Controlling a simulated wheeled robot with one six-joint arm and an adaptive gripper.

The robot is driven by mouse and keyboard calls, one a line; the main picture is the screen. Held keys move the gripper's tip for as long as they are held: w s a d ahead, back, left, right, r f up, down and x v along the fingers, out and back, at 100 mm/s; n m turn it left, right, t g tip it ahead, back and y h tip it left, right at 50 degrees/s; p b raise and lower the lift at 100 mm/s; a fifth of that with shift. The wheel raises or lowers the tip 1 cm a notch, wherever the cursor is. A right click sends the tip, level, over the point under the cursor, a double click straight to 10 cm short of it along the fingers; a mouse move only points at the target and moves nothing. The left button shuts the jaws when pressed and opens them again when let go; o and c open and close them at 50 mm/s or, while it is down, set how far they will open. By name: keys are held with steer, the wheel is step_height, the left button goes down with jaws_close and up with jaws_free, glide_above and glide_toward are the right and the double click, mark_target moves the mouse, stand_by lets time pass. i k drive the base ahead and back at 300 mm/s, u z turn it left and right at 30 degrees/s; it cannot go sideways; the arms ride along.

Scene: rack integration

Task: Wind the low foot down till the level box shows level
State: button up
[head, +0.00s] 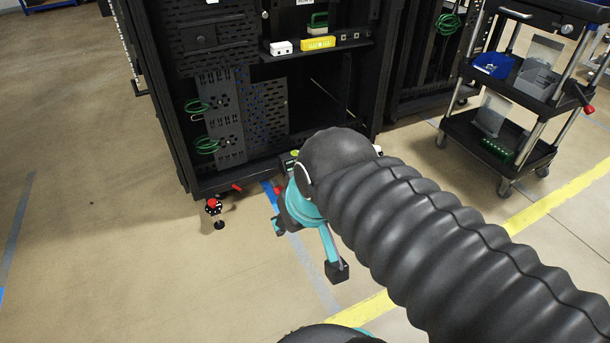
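The black rack (160,100) stands upright in the middle of the head view. A levelling foot with a red top (213,205) shows under its front left corner, its pad on the floor. A yellow box (318,43) sits on the rack's shelf; I cannot tell whether it is the level box, and no reading is legible. My gripper (307,248), teal with black, hangs low in front of the rack, right of that foot. Its fingers look spread, with nothing visible between them. My dark ribbed arm hides the rack's lower right front and any foot there.
A small white box (281,48) and a green-handled item (318,22) are by the yellow box. A black cart (510,90) with blue and green items stands at right. A red lever (237,187) shows at the rack's base. Floor at left is clear.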

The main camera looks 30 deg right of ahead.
mark_target(212, 203)
steer(key=z, duration=1.05)
steer(key=i, duration=0.6)
steer(key=u, duration=0.55)
